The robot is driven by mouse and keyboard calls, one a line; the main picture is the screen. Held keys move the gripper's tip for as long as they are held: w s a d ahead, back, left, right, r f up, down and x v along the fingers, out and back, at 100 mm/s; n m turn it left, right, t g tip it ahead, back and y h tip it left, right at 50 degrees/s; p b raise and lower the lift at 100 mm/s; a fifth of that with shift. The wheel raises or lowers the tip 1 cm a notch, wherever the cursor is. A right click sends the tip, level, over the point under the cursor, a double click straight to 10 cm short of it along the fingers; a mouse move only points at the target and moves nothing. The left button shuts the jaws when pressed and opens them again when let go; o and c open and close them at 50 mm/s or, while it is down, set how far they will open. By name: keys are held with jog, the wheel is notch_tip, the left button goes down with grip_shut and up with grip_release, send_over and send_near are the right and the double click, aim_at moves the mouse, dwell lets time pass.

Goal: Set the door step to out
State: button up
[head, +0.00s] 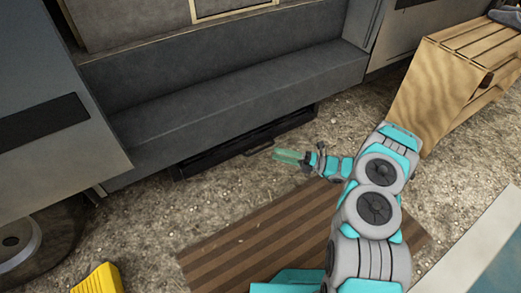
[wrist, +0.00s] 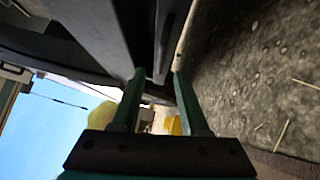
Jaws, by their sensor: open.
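The door step (head: 215,158) is a black slab low under the van's grey sill, just above the gravel. Only its front part shows; the rest is hidden below the sill. A thin dark bar handle (head: 262,147) runs along its front. A dark bar (wrist: 172,45) of the step lies ahead of the fingertips. I cannot tell whether the fingers touch it.
A brown striped mat (head: 235,240) lies on the gravel before the step. A wooden slatted crate or bench (head: 440,90) stands at the right. A yellow object (head: 98,279) and a wheel (head: 20,240) are at lower left. Gravel between step and mat is clear.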

aim_at(262, 149)
jog(key=b+x, duration=0.1)
jog(key=x, duration=0.6)
jog(key=shift+a, duration=0.35)
grip_shut()
jog(key=shift+w, duration=0.1)
jog(key=shift+r, duration=0.2)
dwell(0.8)
